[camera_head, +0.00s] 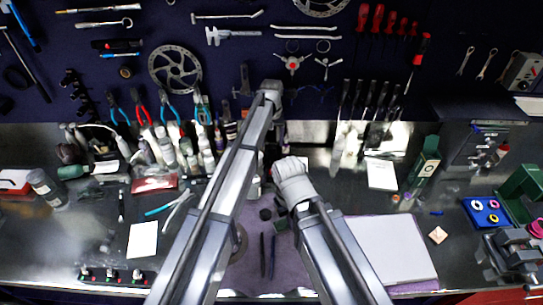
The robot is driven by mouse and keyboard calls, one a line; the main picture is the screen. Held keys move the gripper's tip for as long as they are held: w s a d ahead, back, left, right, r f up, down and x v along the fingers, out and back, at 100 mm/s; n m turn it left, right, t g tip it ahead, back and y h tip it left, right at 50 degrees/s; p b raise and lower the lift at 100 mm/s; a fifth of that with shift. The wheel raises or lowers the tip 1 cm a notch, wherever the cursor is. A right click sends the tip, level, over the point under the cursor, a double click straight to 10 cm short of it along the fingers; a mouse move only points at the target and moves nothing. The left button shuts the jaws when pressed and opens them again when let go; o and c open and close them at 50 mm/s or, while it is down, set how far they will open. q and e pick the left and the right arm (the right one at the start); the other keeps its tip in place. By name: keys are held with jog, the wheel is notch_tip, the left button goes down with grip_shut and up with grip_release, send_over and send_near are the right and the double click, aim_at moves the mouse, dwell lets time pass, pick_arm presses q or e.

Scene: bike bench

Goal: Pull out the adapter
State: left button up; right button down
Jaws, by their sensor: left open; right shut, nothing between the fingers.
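My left arm reaches up the middle of the head view and folds down behind its own link. My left gripper (266,213) appears as a small dark shape over the purple mat (240,277), open and largely hidden by the arm. My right arm bends at a white joint. My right gripper (281,223) is a dark shape just below that joint, shut and empty. I cannot pick out the adapter; it is too small to tell or hidden behind my arms.
Two dark slim tools (267,256) lie on the mat. A white pad (391,249) lies to the right, a white paper (142,241) to the left. Several bottles (165,148) stand at the back left.

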aim_at(272, 146)
pick_arm(q)
notch_tip(272, 146, down, 4)
jog(key=b, duration=0.3)
pick_arm(e)
notch_tip(272, 146, down, 4)
dwell(0.6)
pick_arm(q)
grip_shut()
dwell(0.4)
jog(key=shift+r+p, duration=0.2)
jog(key=shift+p, duration=0.1)
pick_arm(e)
jog(key=shift+r, duration=0.25)
